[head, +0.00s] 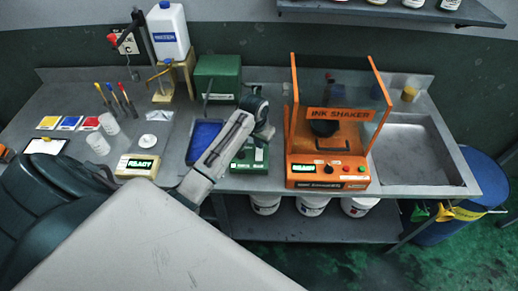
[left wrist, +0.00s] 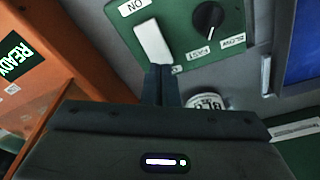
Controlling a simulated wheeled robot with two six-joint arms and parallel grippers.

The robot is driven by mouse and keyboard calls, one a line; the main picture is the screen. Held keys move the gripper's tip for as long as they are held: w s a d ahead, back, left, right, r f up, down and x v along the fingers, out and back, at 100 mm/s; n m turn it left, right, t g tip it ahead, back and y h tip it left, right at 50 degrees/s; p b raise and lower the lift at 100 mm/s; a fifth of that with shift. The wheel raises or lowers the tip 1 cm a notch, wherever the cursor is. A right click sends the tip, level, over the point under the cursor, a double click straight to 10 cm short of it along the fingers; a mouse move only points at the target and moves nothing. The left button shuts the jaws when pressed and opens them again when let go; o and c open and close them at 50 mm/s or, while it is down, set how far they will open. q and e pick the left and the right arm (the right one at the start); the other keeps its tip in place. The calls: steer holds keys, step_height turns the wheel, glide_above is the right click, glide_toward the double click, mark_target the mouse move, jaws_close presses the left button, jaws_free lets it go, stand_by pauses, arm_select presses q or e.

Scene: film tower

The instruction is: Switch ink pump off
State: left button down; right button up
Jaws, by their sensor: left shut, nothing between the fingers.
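My left gripper (left wrist: 161,72) is shut and empty. Its tips are at the rocker's end away from ON and hide part of a label there; I cannot tell whether they touch. In the head view the left gripper (head: 264,131) is over the pump.
The orange ink shaker (head: 328,178) stands close to the right of the pump. A blue tray (head: 203,141) lies to its left, with a green box (head: 217,78) behind. A sink (head: 415,150) is at the right end.

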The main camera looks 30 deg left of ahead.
arm_select(q)
steer(key=shift+f, duration=0.45)
stand_by(0.4)
steer(key=shift+f+b, duration=0.3)
steer(key=shift+f, duration=0.2)
steer(key=shift+r+p, duration=0.85)
steer(key=shift+r, duration=2.7)
